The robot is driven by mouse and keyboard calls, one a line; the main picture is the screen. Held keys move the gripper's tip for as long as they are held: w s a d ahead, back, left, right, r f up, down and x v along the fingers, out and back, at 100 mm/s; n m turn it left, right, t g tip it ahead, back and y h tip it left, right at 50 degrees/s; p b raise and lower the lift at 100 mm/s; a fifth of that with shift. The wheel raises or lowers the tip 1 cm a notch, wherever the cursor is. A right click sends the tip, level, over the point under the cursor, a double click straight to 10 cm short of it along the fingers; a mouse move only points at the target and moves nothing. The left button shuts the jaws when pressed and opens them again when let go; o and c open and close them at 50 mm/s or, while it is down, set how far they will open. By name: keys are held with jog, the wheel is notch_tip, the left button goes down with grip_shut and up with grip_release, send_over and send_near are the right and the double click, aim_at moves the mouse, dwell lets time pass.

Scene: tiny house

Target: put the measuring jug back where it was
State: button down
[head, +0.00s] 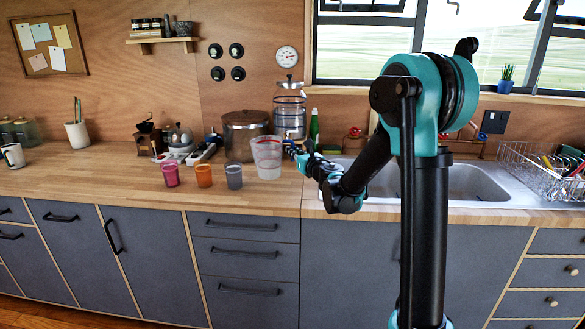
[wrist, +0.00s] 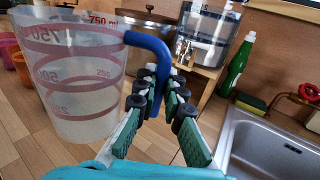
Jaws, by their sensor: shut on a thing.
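The measuring jug (head: 268,160) is a clear, tapered jug with red markings. It stands upright over the wooden counter, left of the sink; I cannot tell whether its base touches the wood. In the wrist view the jug (wrist: 80,85) fills the left side, and its blue handle (wrist: 150,42) comes down between my fingers. My gripper (wrist: 160,88) is shut on that handle. In the head view my gripper (head: 288,146) is at the jug's right side, partly hidden by its own links.
A pink cup (head: 171,175), an orange cup (head: 204,176) and a grey cup (head: 234,177) stand left of the jug. Behind are a large pot (head: 245,130) and a glass dispenser (head: 290,110). The sink (head: 470,182) is right. The counter's left front is clear.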

jog(key=shift+f, duration=3.1)
jog(key=c, duration=1.6)
grip_release()
jog(key=shift+f, duration=0.15)
